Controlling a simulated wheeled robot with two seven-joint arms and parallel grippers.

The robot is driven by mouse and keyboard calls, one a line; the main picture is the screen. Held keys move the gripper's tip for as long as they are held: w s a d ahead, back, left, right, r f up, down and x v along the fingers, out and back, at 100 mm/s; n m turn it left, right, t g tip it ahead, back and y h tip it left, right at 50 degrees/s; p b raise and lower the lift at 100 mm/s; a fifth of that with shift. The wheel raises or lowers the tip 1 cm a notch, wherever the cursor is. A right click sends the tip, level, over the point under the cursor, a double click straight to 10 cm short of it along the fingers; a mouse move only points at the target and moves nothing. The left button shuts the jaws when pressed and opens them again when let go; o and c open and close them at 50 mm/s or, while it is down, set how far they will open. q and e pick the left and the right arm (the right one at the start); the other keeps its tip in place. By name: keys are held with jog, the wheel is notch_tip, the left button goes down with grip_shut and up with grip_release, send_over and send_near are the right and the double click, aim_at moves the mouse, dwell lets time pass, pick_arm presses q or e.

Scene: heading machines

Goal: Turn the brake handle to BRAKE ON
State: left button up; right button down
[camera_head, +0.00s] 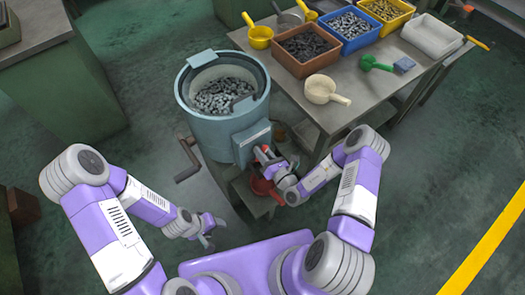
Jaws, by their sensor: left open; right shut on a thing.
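A blue-grey round drum machine (215,135) filled with small metal parts stands in the middle. My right gripper (266,160) is at the drum's front right side, shut on a small red-ended handle (265,149), which appears to be the brake handle. The gripper hides most of it, and I cannot read any BRAKE ON marking or tell the handle's setting. My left gripper (212,233) is open and empty, low in front of the drum and apart from it.
A dark crank (187,162) sticks out at the drum's left. A red bowl-like thing (262,187) is below my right gripper. A table (350,110) at the right bears bins, scoops and a green tool (375,64). A grey-topped cabinet (35,40) stands at the left. Floor at the right is clear.

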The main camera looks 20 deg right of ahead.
jog(key=shift+s+a+r+n+p, duration=0.1)
jog(key=shift+r+n+p, duration=0.05)
jog(key=shift+n+p, duration=0.9)
jog(key=n+p, duration=0.2)
jog(key=n, duration=0.1)
jog(key=shift+a+n+p, duration=0.1)
jog(key=shift+n+p, duration=0.2)
jog(key=shift+n, duration=0.05)
jog(key=n+p, duration=0.2)
jog(key=n, duration=0.1)
jog(key=shift+s+a+f+n+p, duration=0.1)
jog(key=shift+n+p, duration=0.3)
jog(key=shift+n, duration=0.4)
jog(key=shift+a+f+n+p, duration=0.1)
jog(key=shift+n+p, duration=0.3)
jog(key=shift+n, duration=0.4)
jog(key=shift+d, duration=0.1)
jog(key=c, duration=1)
grip_release()
jog(key=shift+o, duration=0.2)
jog(key=v, duration=0.7)
jog(key=shift+s+p, duration=0.25)
jog(key=shift+p, duration=0.15)
